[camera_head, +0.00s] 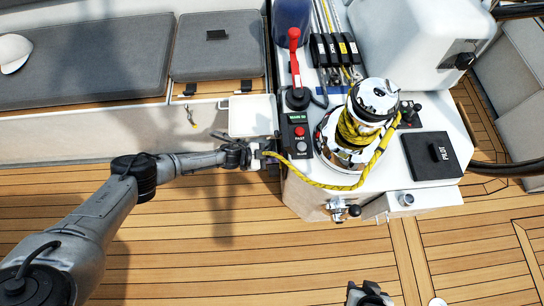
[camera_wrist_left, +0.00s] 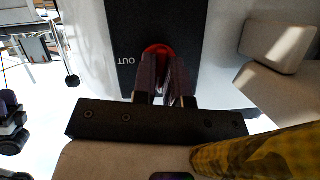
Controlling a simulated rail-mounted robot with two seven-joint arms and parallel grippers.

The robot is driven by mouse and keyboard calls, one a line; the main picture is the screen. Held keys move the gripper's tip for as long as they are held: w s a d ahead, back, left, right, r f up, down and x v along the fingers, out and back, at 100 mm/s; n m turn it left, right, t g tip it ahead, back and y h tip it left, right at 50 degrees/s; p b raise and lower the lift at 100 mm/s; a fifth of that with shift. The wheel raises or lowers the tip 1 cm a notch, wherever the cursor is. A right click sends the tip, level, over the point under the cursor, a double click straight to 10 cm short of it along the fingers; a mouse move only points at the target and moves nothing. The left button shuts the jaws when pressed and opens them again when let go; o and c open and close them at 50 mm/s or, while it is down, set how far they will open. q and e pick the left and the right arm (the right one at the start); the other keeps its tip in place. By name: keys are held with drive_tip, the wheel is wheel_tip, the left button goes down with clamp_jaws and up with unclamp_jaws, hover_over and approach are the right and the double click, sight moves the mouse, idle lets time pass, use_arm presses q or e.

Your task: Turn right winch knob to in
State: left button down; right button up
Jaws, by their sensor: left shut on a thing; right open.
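The knob (camera_wrist_left: 157,48) is red and sits on a black panel (camera_wrist_left: 190,20) marked OUT, which reads upside down in the left wrist view. My left gripper (camera_wrist_left: 166,72) is shut on the knob, with its dark fingers over most of it, so how far it is turned cannot be told. In the head view the left gripper (camera_head: 262,153) is at the left side of the white console; the knob is hidden there. My right gripper (camera_head: 368,292) is open and empty at the bottom edge, over the deck.
A yellow rope (camera_head: 335,187) runs from beside my left gripper to the chrome winch (camera_head: 372,100). A white tray (camera_head: 252,115) is close to the left gripper. The wooden deck (camera_head: 220,260) in front is clear.

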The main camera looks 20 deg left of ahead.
use_arm(q)
drive_tip(key=shift+f+n+g, duration=0.2)
drive_tip(key=shift+n+g, duration=0.3)
drive_tip(key=shift+n, duration=0.1)
drive_tip(key=shift+a, duration=0.1)
drive_tip(key=c, duration=1.6)
unclamp_jaws()
drive_tip(key=o, duration=0.4)
drive_tip(key=shift+w+r, duration=0.1)
drive_tip(key=shift+w, duration=0.05)
drive_tip(key=shift+o, duration=0.2)
drive_tip(key=shift+d, duration=0.2)
drive_tip(key=p+v, duration=0.3)
drive_tip(key=v, duration=1)
drive_tip(key=shift+a, duration=0.45)
